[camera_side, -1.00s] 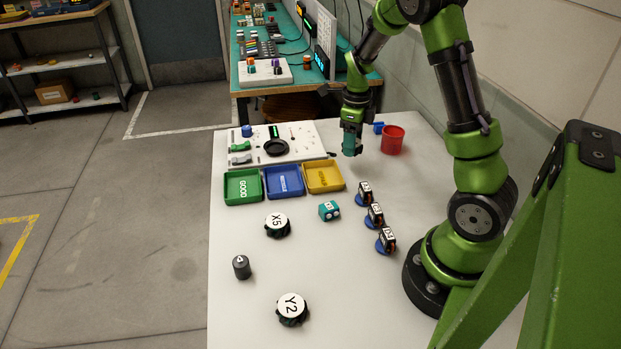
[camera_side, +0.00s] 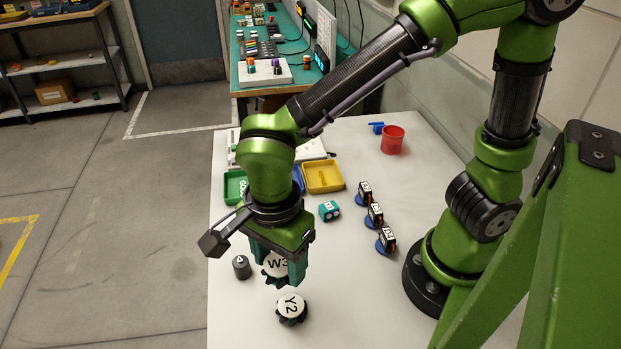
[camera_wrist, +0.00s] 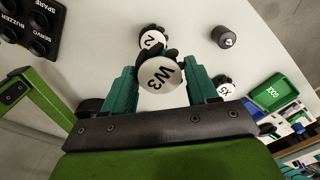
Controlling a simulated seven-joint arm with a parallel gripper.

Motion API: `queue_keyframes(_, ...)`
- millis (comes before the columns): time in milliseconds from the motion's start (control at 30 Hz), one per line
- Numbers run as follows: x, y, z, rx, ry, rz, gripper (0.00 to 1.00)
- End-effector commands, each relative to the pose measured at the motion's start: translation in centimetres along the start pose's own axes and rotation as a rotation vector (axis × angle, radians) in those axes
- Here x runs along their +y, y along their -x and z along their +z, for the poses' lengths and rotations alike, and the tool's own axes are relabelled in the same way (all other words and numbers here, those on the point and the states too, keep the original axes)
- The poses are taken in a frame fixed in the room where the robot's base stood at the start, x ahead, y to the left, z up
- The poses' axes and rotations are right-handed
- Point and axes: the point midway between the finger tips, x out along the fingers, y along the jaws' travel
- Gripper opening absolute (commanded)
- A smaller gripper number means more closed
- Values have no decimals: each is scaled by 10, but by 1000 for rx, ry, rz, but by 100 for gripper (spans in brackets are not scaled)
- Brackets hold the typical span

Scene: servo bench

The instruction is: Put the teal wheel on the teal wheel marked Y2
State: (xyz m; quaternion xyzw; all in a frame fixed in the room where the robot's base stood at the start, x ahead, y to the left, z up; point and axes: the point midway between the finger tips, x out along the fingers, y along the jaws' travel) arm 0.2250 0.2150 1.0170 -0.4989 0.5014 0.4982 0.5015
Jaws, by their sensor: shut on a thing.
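My gripper (camera_side: 277,272), with teal fingers, is shut on a wheel marked W3 (camera_side: 272,265), a white round face with a dark knobbly rim. In the wrist view the W3 wheel (camera_wrist: 162,74) sits between the two fingers. The wheel marked Y2 (camera_side: 291,305) has a white face and a dark rim with a little teal; it rests on the white table. In the side view the held wheel is just above and behind Y2 in the picture, apart from its face. In the wrist view Y2 (camera_wrist: 152,38) is partly hidden behind the held wheel.
A dark grey cylinder (camera_side: 241,267) stands left of my gripper.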

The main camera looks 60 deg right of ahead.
Motion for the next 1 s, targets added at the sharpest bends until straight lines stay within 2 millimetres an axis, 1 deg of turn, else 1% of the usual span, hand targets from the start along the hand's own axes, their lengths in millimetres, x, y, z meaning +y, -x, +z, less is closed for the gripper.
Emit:
queue_keyframes(33, 9, 1, 2, 0, 27, 0, 28)
queue_keyframes(100, 14, -4, -1, 2, 30, 1, 28)
queue_keyframes(300, 14, -34, -4, 3, 7, 4, 28)
queue_keyframes(467, 13, -51, -4, 2, 5, 4, 28)
queue_keyframes(600, 14, -72, -4, 4, 5, 5, 28)
queue_keyframes(667, 13, -79, -4, 2, 5, 3, 28)
queue_keyframes(767, 13, -83, -3, 0, 4, 0, 28)
queue_keyframes(1000, 13, -83, -3, -1, 4, 0, 28)
